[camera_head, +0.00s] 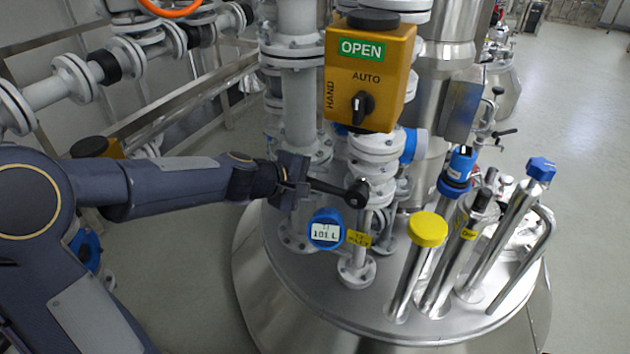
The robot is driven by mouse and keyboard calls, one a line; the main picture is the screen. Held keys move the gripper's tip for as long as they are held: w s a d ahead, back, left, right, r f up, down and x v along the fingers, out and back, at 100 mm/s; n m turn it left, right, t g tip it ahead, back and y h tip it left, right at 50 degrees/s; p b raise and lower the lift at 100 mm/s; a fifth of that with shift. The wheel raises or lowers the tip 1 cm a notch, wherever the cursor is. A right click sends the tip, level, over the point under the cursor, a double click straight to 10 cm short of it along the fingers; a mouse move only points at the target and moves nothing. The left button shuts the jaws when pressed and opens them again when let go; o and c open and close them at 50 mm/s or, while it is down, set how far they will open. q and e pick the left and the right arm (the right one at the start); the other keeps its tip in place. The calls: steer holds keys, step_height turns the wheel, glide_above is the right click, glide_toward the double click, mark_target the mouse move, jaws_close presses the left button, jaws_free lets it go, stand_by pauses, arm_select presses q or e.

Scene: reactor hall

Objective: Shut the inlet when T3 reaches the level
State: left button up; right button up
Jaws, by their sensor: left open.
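A yellow actuator box (371,75) with a green OPEN window (362,49) stands on the white valve pipe above the tank lid. Its black selector knob (362,107) appears turned toward AUTO rather than HAND. Below it, a blue round gauge (326,230) has a small display that seems to read 101 L. A yellow tag (358,239), apparently lettered T3 INLET, hangs beside it. A black lever with a ball knob (357,193) extends in front of the pipe. My left gripper (301,184) is open near the lever's left end; whether they touch is unclear. My right gripper is out of view.
The steel tank lid (350,305) carries a yellow-capped tube (427,230), a blue-capped tube (540,170) and a blue sensor (460,165). White flanged pipes (300,95) stand close behind my left gripper. Open floor (580,110) lies to the right.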

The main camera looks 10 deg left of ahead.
arm_select(q)
steer(key=p+v, duration=0.1)
steer(key=v, duration=0.6)
steer(key=shift+s+a+r, duration=0.15)
steer(key=shift+s+r, duration=0.05)
steer(key=shift+r, duration=0.05)
steer(key=s+a+f+m+g+y, duration=0.15)
steer(key=s+m, duration=0.45)
steer(key=s, duration=0.7)
steer(key=s+f+m+g+y, duration=0.25)
steer(key=s+m, duration=0.35)
steer(key=s, duration=0.6)
step_height(320, 180, up, 16)
steer(key=p, duration=1.7)
steer(key=shift+s+a+h, duration=0.2)
steer(key=shift+s+h, duration=0.15)
steer(key=shift+h, duration=0.05)
steer(key=shift+f, duration=0.2)
